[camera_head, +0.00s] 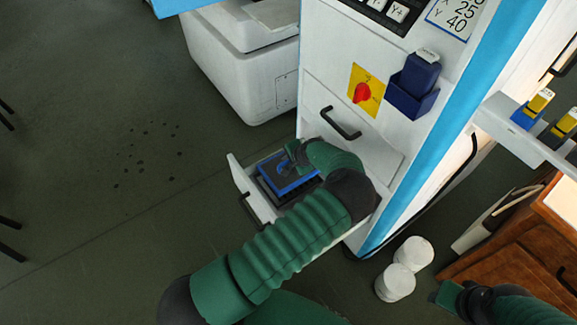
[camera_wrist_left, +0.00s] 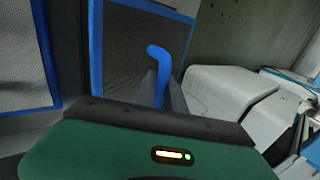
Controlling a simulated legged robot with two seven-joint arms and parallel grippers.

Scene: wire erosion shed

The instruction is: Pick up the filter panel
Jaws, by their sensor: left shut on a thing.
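The filter panel (camera_head: 297,183) has a blue frame and lies at the pulled-out drawer (camera_head: 240,177) low on the white machine. In the left wrist view the panel (camera_wrist_left: 118,48) shows a dark mesh inside its blue frame, with a blue bent handle (camera_wrist_left: 158,62) standing up from it. My left gripper (camera_head: 288,156) is over the panel, shut on the handle between its grey fingers. I cannot tell whether the panel is clear of the drawer. My right gripper (camera_head: 446,296) is at the lower right, away from the panel; its jaws are too small to read.
Another blue-framed mesh piece (camera_wrist_left: 22,55) shows at left in the left wrist view. The machine front has a red knob (camera_head: 362,93), a dark blue holder (camera_head: 408,97) and a black handle (camera_head: 340,124). White rolls (camera_head: 395,283) stand on the floor.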

